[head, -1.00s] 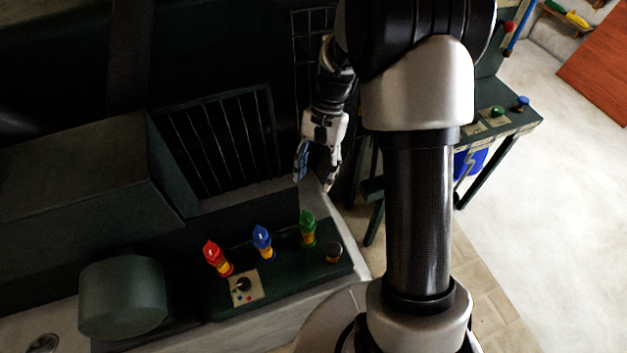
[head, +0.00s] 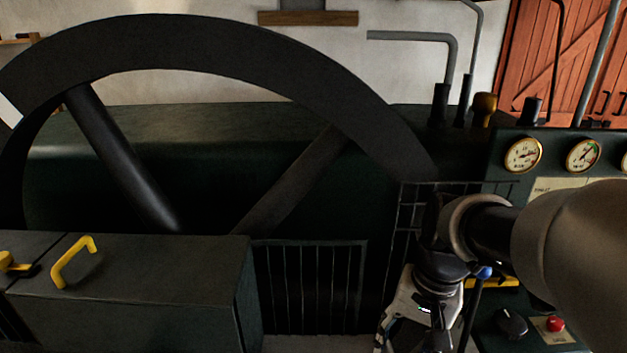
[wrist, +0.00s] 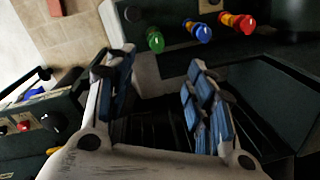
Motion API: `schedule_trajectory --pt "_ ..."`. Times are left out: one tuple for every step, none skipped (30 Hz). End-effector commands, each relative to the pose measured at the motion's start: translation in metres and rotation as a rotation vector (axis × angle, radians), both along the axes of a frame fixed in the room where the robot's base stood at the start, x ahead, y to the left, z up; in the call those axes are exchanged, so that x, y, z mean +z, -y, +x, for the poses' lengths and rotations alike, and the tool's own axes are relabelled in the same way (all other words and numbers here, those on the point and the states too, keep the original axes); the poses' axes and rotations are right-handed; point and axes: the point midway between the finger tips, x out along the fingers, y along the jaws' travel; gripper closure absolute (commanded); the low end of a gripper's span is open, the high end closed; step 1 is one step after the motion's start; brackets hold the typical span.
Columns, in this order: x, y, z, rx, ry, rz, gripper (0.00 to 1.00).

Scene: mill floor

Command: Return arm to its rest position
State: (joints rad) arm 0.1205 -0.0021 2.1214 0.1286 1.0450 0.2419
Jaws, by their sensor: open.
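My gripper (wrist: 152,82) is open in the wrist view, its two blue-padded fingers spread apart with nothing between them. It hangs in front of a dark barred guard and points toward a green panel. In the head view my gripper (head: 402,338) shows at the lower edge, partly cut off, below my dark wrist. My arm reaches in from the right side of the head view, and its near link covers part of the gauge console.
The wrist view shows green (wrist: 155,40), blue (wrist: 201,34) and red (wrist: 240,22) knobs close ahead. In the head view a large dark flywheel (head: 200,42), a barred guard (head: 310,290), a box with a yellow handle (head: 150,275) and a gauge console (head: 500,160) surround the arm.

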Motion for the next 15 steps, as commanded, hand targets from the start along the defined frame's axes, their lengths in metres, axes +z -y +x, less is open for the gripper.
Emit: schedule_trajectory --pt "0.012 -0.003 -0.014 0.042 0.053 -0.018 0.5" --pt "0.018 -0.005 -0.021 0.068 0.079 -0.029 0.5" --pt "0.024 -0.006 -0.032 0.1 0.114 -0.043 0.5" --pt "0.029 -0.007 -0.039 0.127 0.14 -0.055 0.5" --pt "0.033 -0.008 -0.047 0.152 0.167 -0.066 0.5" --pt "0.037 -0.009 -0.058 0.184 0.203 -0.082 0.5" --pt "0.039 -0.01 -0.065 0.208 0.228 -0.094 0.5" --pt "0.041 -0.01 -0.073 0.233 0.252 -0.106 0.5" --pt "0.043 -0.011 -0.082 0.26 0.284 -0.119 0.5" --pt "0.044 -0.011 -0.088 0.282 0.306 -0.131 0.5" --pt "0.045 -0.011 -0.093 0.3 0.327 -0.141 0.5" --pt "0.045 -0.012 -0.1 0.323 0.352 -0.155 0.5" --pt "0.045 -0.012 -0.105 0.339 0.366 -0.163 0.5" --pt "0.045 -0.012 -0.108 0.351 0.381 -0.17 0.5" --pt "0.045 -0.012 -0.113 0.367 0.397 -0.178 0.5"
